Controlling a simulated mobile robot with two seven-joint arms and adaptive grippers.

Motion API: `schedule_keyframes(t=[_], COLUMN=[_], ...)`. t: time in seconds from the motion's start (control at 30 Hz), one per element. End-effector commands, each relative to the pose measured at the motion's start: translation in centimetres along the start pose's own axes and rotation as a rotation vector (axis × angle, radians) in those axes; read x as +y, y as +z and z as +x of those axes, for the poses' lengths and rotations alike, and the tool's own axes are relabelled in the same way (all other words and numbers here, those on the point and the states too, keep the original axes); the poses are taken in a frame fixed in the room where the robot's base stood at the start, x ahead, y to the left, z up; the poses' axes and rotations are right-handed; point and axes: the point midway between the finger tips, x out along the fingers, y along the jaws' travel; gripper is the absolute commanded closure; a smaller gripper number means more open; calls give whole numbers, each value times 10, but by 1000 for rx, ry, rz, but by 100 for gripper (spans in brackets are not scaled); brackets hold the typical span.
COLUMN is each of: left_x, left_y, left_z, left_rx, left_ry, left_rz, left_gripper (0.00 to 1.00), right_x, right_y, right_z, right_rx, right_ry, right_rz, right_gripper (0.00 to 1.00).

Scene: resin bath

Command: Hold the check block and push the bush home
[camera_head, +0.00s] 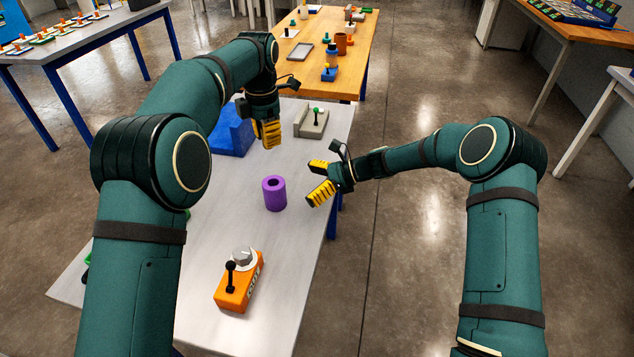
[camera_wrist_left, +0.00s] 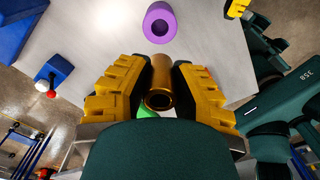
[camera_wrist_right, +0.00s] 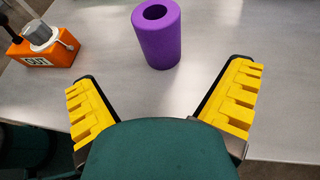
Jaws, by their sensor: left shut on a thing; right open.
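The check block appears to be the purple cylinder (camera_head: 274,195), with a round hole in its top. It stands upright on the light grey table and also shows in the left wrist view (camera_wrist_left: 160,24) and the right wrist view (camera_wrist_right: 157,40). My left gripper (camera_head: 268,135) is shut on a bronze, hollow bush (camera_wrist_left: 161,82), above the table and beyond the purple block. The bush is hidden behind the fingers in the head view. My right gripper (camera_head: 318,182) is open and empty, right of the purple block. In the right wrist view its spread fingers (camera_wrist_right: 160,105) stand short of the block, not touching it.
An orange box (camera_head: 240,284) with a black lever and grey knob stands at the near end of the table. A blue block (camera_head: 232,132) and a grey holder (camera_head: 311,122) with a green-topped pin are at the far end. The table around the purple block is clear.

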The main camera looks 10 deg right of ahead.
Motion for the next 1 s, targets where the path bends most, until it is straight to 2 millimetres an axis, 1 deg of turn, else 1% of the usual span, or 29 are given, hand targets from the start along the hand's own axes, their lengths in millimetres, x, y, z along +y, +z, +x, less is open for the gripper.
schedule_keyframes(t=[0.03,0.3,0.5,0.7,1.0], left_x=[0,0,0,0,0], left_y=[0,0,0,0,0], left_z=[0,0,0,0,0], left_rx=[0,0,0,0,0], left_ry=[0,0,0,0,0], left_rz=[0,0,0,0,0], left_gripper=[100,100,100,100,100], right_x=[1,1,1,0,0], right_y=[0,-1,-1,-1,-1], right_z=[9,58,86,99,101], right_rx=[0,1,2,3,3], right_ry=[3,3,1,-1,-1], right_rz=[0,-2,-2,-2,-2], right_gripper=[0,0,0,0,0])
